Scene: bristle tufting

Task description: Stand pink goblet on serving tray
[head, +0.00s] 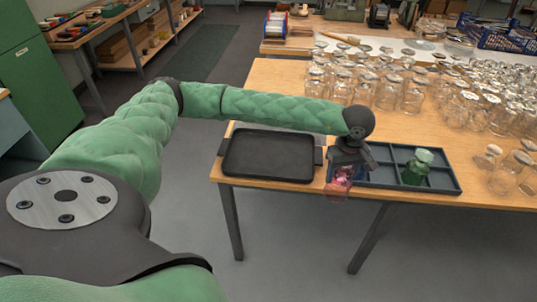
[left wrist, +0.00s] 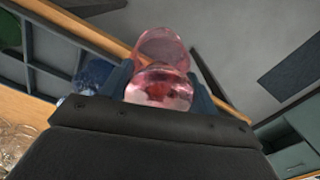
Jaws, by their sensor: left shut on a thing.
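The pink goblet (head: 339,184) is held by my left gripper (head: 345,168), at the front left corner of the divided dark tray. In the left wrist view the goblet (left wrist: 160,86) shows as clear pink glass between the two fingers. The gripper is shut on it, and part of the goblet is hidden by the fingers. The black serving tray (head: 268,154) lies empty on the wooden table, left of the gripper. My right gripper is not in view.
The divided tray (head: 447,181) holds a green glass goblet (head: 416,167). A blue glass thing (left wrist: 92,74) shows beside the gripper in the left wrist view. Many clear glass jars (head: 398,90) crowd the table behind and to the right. The table's front edge (head: 275,186) runs close by.

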